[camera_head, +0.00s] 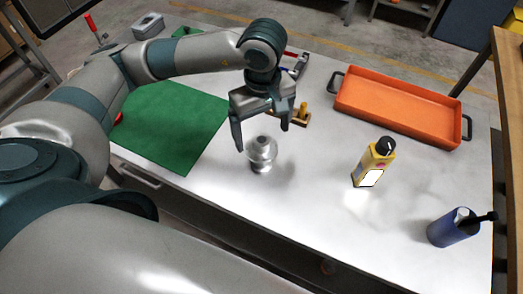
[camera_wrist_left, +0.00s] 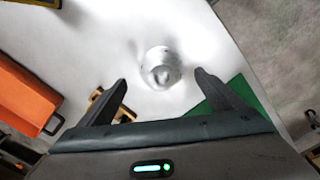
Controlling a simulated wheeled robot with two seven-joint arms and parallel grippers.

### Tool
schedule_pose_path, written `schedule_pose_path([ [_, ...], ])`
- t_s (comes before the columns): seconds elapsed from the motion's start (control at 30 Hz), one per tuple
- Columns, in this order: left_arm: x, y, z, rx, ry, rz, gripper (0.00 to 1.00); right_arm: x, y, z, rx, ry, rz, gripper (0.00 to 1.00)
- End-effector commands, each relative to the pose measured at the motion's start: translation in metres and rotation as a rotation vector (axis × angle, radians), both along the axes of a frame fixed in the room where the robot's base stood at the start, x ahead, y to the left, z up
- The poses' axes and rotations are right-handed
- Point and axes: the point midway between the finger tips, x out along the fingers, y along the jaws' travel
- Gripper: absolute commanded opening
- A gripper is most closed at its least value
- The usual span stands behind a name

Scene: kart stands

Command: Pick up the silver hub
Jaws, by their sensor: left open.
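The silver hub (camera_head: 262,153) stands on the white table top, a shiny rounded metal piece with a wider base. In the left wrist view the hub (camera_wrist_left: 161,67) lies beyond the fingertips, roughly centred between them. My left gripper (camera_head: 263,137) is open and points down at the hub, with one finger to its left and the other behind it to the right. The fingers also show in the left wrist view (camera_wrist_left: 161,78) wide apart, with nothing between them. I cannot tell whether a finger touches the hub. My right gripper is not in view.
A green mat (camera_head: 172,125) lies left of the hub. An orange tray (camera_head: 400,104) stands at the back right. A yellow bottle (camera_head: 373,164) and a dark blue container (camera_head: 455,228) stand to the right. A small wooden piece with a yellow peg (camera_head: 302,113) is behind the gripper.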

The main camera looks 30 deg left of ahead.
Motion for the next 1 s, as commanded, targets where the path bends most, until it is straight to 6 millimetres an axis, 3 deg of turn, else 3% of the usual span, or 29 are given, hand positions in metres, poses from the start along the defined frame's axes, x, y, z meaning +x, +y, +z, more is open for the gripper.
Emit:
schedule_pose_path([
  [0.27, -0.001, 0.0, -0.004, -0.001, 0.003, 0.0, 0.88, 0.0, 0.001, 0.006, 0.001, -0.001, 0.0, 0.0],
  [0.7, -0.004, 0.001, -0.048, 0.0, 0.002, 0.001, 0.88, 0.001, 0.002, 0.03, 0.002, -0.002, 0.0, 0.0],
  [1.0, -0.004, 0.001, -0.052, 0.0, 0.0, 0.0, 0.88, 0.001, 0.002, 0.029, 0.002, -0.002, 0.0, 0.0],
])
